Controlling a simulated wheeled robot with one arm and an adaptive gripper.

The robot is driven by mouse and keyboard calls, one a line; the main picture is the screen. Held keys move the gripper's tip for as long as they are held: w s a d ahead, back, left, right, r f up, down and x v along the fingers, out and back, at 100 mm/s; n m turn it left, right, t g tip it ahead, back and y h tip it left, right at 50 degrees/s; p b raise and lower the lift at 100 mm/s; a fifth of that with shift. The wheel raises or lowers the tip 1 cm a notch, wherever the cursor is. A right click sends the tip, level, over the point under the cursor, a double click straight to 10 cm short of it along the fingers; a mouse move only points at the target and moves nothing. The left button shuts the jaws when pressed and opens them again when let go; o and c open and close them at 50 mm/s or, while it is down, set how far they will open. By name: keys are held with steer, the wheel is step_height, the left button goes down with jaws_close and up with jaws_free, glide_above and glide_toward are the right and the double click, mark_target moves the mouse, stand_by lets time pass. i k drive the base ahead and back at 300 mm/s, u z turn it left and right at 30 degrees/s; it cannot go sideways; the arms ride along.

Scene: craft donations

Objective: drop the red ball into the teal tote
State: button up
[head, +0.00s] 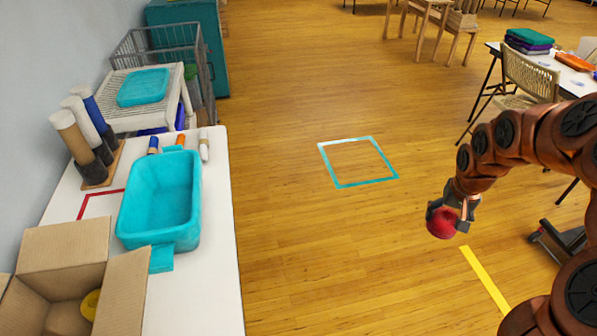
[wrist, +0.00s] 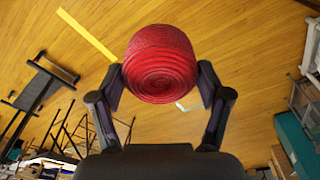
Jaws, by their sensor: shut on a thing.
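The red ball (head: 441,223) is held in my gripper (head: 455,208) at the right in the head view, above the open wooden floor. In the wrist view the ball (wrist: 160,64) looks ribbed and sits between the two dark fingers of my gripper (wrist: 160,85), which are shut on it. The teal tote (head: 160,200) stands on the white table at the left in the head view. It is open at the top and looks empty. My gripper is well to the right of the tote, apart from it.
An open cardboard box (head: 65,255) stands in front of the tote, with something yellow inside. Cardboard tubes (head: 75,137) stand upright behind it on the white table (head: 215,270). The floor between table and arm is clear, with a teal taped square (head: 366,185).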

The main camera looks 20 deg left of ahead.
mark_target(179, 215)
steer(key=z, duration=0.3)
steer(key=i, duration=1.7)
steer(key=u, duration=3.35)
